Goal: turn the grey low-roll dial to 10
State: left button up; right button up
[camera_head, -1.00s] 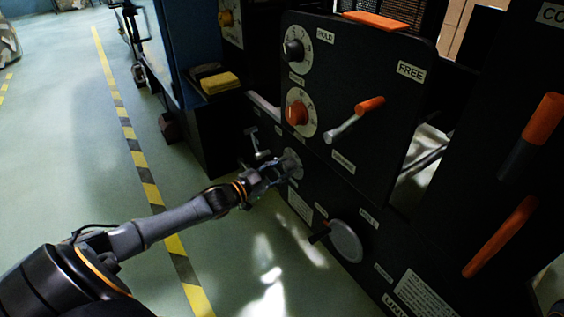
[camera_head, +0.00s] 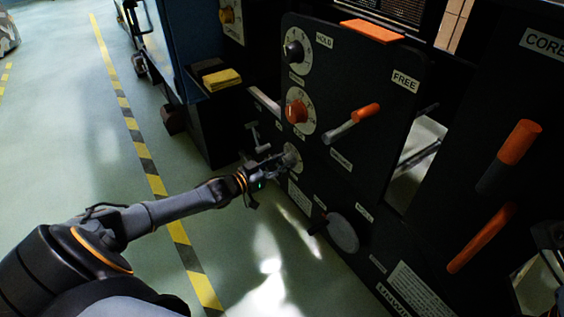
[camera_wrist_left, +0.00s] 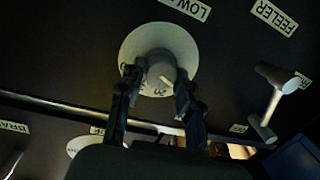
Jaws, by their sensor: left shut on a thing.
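The grey low-roll dial (camera_wrist_left: 160,70) has a round knob with a white pointer mark on a pale numbered plate (camera_wrist_left: 133,42). A label above it, partly cut off, reads "LOW". My left gripper (camera_wrist_left: 158,78) has one finger on each side of the knob and is shut on it. The fingers hide part of the scale; a 20 seems to show near the pointer. In the head view the dial plate (camera_head: 293,157) is partly behind my left gripper (camera_head: 279,162). My right gripper is not in view.
A lever with an orange grip (camera_head: 366,112) stands out to the right. A small T-shaped handle (camera_wrist_left: 272,97) is near the left gripper. A round grey disc (camera_head: 343,232) is below. Open floor lies left.

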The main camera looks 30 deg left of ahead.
pick_arm(q)
jog(key=o, duration=1.1)
jog(key=shift+o, duration=0.2)
jog(key=shift+s, duration=0.15)
jog(key=shift+s+a, duration=0.15)
jog(key=shift+s, duration=0.15)
jog(key=v, duration=1.1)
jog(key=shift+r, duration=0.1)
